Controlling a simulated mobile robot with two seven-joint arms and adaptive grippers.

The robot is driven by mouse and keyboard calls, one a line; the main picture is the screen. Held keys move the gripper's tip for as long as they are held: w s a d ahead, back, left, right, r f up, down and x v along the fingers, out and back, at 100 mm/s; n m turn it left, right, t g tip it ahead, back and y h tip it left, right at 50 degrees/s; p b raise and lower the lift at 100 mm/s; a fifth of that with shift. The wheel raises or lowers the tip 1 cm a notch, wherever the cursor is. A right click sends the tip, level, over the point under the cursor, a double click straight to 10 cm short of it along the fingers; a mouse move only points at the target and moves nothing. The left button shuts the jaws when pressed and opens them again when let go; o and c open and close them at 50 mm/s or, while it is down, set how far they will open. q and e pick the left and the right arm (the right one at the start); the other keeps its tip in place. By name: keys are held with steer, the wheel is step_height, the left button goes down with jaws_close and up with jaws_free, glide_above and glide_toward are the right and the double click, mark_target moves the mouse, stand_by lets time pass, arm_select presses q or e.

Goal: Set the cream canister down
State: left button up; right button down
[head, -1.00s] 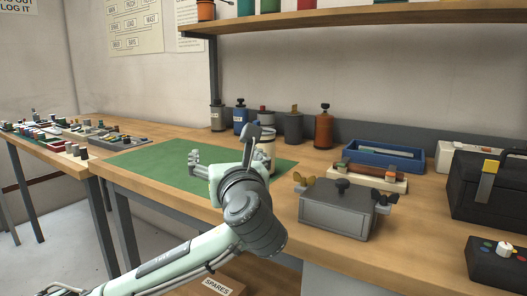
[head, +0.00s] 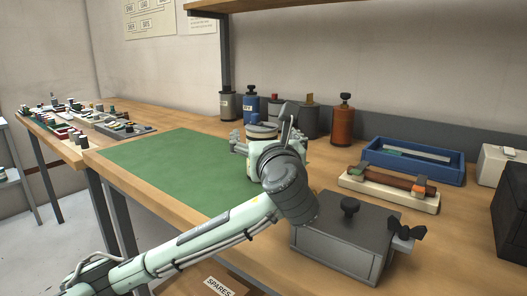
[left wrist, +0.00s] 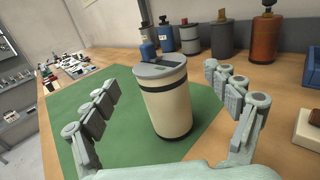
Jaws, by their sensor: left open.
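The cream canister (left wrist: 168,105), with a grey top and dark bands, stands upright on the green mat (left wrist: 115,150) in the left wrist view. In the head view only its upper part (head: 263,131) shows behind my left gripper (head: 260,141); the rest is hidden. My left gripper (left wrist: 161,82) is open, with its fingers spread on both sides of the canister. Gaps show between the fingers and the canister in the left wrist view. My right gripper is in neither view.
Several canisters, including a blue one (head: 250,105) and an orange-brown one (head: 343,122), stand along the back. A grey box (head: 340,245), a blue tray (head: 457,172) and a cream block (head: 425,203) lie to the right. The mat's left part is clear.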

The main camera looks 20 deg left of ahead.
mark_target(261, 123)
arm_select(q)
steer(key=x, duration=0.4)
steer(key=shift+f, duration=0.25)
steer(key=shift+w+a, duration=0.2)
steer(key=shift+w, duration=0.15)
steer(key=c, duration=1.7)
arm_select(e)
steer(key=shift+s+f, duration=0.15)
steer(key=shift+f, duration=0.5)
arm_select(q)
steer(key=shift+r, duration=0.1)
steer(key=shift+r, duration=0.6)
step_height(261, 123, up, 3)
steer(key=shift+r, duration=0.1)
steer(key=s+a+r, duration=0.4)
steer(key=a+r, duration=0.2)
steer(key=a, duration=0.5)
steer(key=shift+r, duration=0.25)
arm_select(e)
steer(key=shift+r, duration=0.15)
